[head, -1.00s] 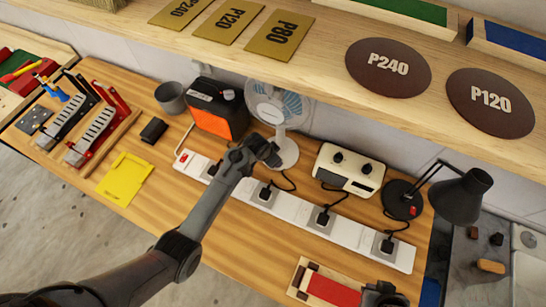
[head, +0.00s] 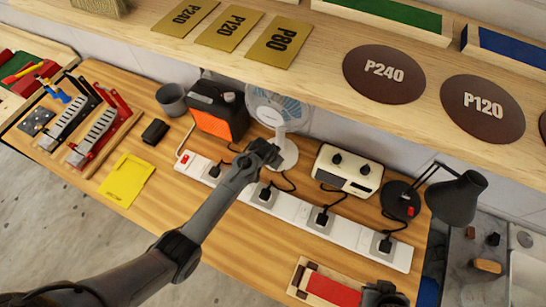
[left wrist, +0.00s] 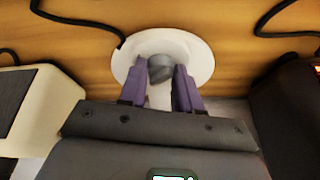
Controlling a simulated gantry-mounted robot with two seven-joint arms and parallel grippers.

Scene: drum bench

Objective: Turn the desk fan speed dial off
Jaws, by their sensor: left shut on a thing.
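The desk fan (head: 279,108) stands at the back of the bench, with its white round base (head: 288,156) in front of the grille. In the left wrist view the base (left wrist: 197,52) carries a dark grey dial (left wrist: 160,69). My left gripper (left wrist: 160,75) is shut on this dial, one purple finger on each side. In the head view my left gripper (head: 268,150) is at the front of the base and hides the dial.
A long white power strip (head: 290,208) with several plugs runs in front of the fan. An orange and black heater (head: 215,112) stands left of it, and a cream box with knobs (head: 348,170) right. A black lamp (head: 455,198) stands farther right. The shelf (head: 320,60) overhangs the back.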

